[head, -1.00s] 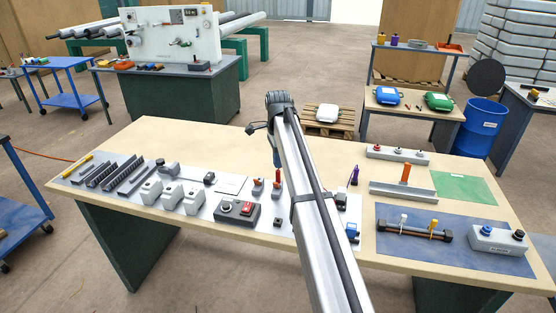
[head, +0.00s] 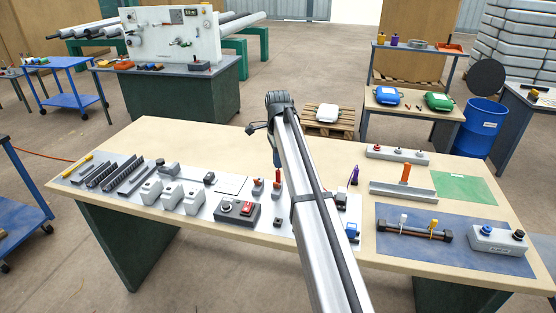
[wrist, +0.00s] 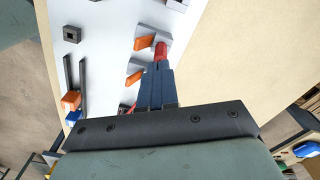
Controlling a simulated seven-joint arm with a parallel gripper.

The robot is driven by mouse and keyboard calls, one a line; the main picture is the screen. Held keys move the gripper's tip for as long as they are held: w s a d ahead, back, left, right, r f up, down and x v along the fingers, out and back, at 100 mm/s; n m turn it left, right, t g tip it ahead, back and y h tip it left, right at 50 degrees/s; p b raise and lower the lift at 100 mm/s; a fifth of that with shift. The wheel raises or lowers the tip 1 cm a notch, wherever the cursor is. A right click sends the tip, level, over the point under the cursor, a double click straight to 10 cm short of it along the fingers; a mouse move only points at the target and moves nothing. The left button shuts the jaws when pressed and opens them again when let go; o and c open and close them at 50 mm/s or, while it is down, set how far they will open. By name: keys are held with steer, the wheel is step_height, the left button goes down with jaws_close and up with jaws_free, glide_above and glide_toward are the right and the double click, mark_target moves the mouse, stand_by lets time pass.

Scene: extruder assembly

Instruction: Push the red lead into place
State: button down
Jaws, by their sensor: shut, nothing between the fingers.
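The red lead (wrist: 161,50) shows in the wrist view right at the tips of my gripper (wrist: 160,66), beside a grey block with an orange lever (wrist: 144,42). Its lower end is hidden, so I cannot tell how deep it sits. My gripper is shut, its dark blue fingers together, with the tips touching or very near the red lead.
A grey panel (wrist: 95,20) carries a small dark square part (wrist: 71,34), dark rails and an orange and a blue part. In the head view a control box with a red switch (head: 237,210) stands in front. Bare table (wrist: 225,70) lies right of the fingers.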

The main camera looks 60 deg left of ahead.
steer(key=shift+r, duration=0.1)
step_height(320, 180, up, 6)
steer(key=shift+f, duration=0.1)
stand_by(0.6)
stand_by(0.6)
